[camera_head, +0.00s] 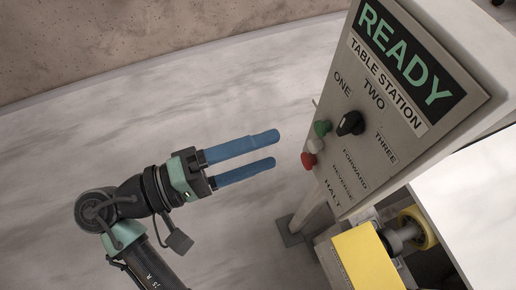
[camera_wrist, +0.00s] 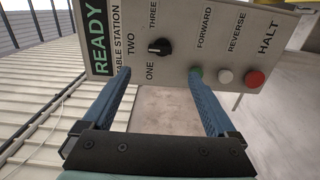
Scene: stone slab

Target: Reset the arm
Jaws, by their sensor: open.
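My gripper (camera_head: 276,150) is open and empty, its two blue fingers parallel with a gap between them. In the head view it is left of a grey control panel (camera_head: 372,135) and apart from it. In the wrist view the fingertips of my gripper (camera_wrist: 160,74) point at the lower part of the panel (camera_wrist: 180,40), one finger overlapping the green button (camera_wrist: 196,74) in the picture. My arm is bent at the lower left of the head view.
The panel reads READY and TABLE STATION. It carries a black selector knob (camera_head: 350,123), a green button (camera_head: 322,128), a white button (camera_head: 315,146) and a red button (camera_head: 308,160). A yellow block (camera_head: 366,258) stands below the panel. Pale floor left of my arm is clear.

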